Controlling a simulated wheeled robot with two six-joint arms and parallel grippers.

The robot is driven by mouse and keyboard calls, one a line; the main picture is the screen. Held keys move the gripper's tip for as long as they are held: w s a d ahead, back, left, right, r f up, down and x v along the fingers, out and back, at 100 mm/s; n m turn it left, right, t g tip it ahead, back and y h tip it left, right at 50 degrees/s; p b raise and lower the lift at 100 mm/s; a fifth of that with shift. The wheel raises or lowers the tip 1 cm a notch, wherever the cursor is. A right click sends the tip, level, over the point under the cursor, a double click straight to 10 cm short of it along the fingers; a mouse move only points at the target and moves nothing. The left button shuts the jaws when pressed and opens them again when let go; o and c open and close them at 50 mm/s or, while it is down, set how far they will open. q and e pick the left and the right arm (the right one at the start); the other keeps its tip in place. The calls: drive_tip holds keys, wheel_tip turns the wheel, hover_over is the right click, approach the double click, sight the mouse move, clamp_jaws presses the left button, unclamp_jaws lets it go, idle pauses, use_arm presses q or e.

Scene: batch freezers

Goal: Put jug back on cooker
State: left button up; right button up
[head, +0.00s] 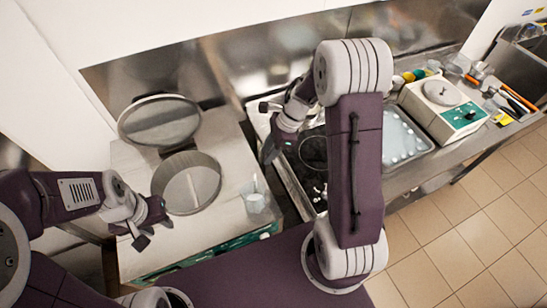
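A small pale translucent vessel (257,201), which looks like the jug, stands on the white machine top, with a thin light stick rising from it. The cooker (314,152), a dark glass hob, lies in the steel counter and is partly hidden by my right arm. My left gripper (153,234) is over the machine's front left part, left of the vessel. Its fingertips look apart and nothing shows between them. My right gripper (271,150) points down near the cooker's left edge, behind the vessel and apart from it. Its finger gap is unclear.
The white machine (220,232) has a round steel opening (187,183) with its round lid (160,120) raised behind. Right of my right arm are a steel tray (402,140), a scale-like device (442,105), small coloured tubs and utensils. Tiled floor is free at the right.

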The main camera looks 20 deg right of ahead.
drive_tip(key=w+r+m+t+h, duration=0.2)
drive_tip(key=w+r+m+t, duration=0.5)
drive_tip(key=m, duration=1.1)
drive_tip(key=s+d+f+m+g+h, duration=0.1)
drive_tip(key=s+d+m+h, duration=0.2)
drive_tip(key=m, duration=0.8)
drive_tip(key=s+d+f+m+g+h, duration=0.1)
drive_tip(key=s+d+f+m+g, duration=0.1)
drive_tip(key=s+m, duration=0.65)
drive_tip(key=s+a+f+m+g+y, duration=0.1)
drive_tip(key=s+a+m+g, duration=0.2)
drive_tip(key=s+m, duration=0.5)
drive_tip(key=a+m, duration=0.1)
drive_tip(key=m, duration=0.5)
drive_tip(key=shift+s+f, duration=0.2)
drive_tip(key=shift+s, duration=0.1)
drive_tip(key=shift+f+m, duration=0.1)
drive_tip(key=shift+m, duration=0.15)
